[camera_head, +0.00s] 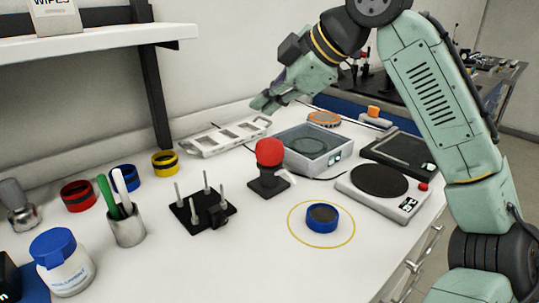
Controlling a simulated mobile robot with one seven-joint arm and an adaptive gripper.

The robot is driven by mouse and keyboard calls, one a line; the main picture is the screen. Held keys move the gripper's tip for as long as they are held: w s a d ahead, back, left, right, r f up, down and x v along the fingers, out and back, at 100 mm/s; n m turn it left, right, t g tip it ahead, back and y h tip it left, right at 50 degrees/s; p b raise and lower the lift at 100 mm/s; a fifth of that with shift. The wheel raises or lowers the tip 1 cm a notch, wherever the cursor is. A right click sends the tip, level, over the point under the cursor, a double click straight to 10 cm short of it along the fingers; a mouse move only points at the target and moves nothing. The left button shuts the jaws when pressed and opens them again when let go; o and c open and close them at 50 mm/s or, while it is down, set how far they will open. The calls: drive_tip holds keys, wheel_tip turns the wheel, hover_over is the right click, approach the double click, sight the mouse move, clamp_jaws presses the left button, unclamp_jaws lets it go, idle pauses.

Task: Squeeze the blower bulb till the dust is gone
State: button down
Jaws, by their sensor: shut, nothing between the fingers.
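A red blower bulb (269,152) stands upright on a black base (268,185) near the middle of the bench. A small pale nozzle shows at its lower right. A blue ring-shaped holder (323,217) with a dark face lies inside a yellow circle (292,232) on the bench, right of and in front of the bulb. Any dust on it is too small to tell. My gripper (262,103) is shut and empty, raised behind the bulb above the white slotted rack. It is apart from the bulb.
A clear-lidded box (312,150) stands right of the bulb. A scale with a round black plate (380,181) is at right. A black post stand (202,212), a pen cup (126,228) and a white jar (63,263) are at left. The front bench is clear.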

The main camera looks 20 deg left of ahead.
sight(268, 143)
drive_tip(key=shift+f+b, duration=0.75)
drive_tip(key=shift+f, duration=1.2)
drive_tip(key=shift+f, duration=0.15)
drive_tip(key=shift+f, duration=0.3)
drive_tip(key=shift+f+b, duration=0.55)
drive_tip(key=shift+f, duration=0.4)
idle(0.6)
drive_tip(key=shift+r, duration=0.1)
drive_tip(key=shift+r+p, duration=1.25)
drive_tip(key=shift+p, duration=0.1)
wheel_tip(268, 143, up, 5)
drive_tip(key=p, duration=0.5)
drive_tip(key=shift+r, duration=0.1)
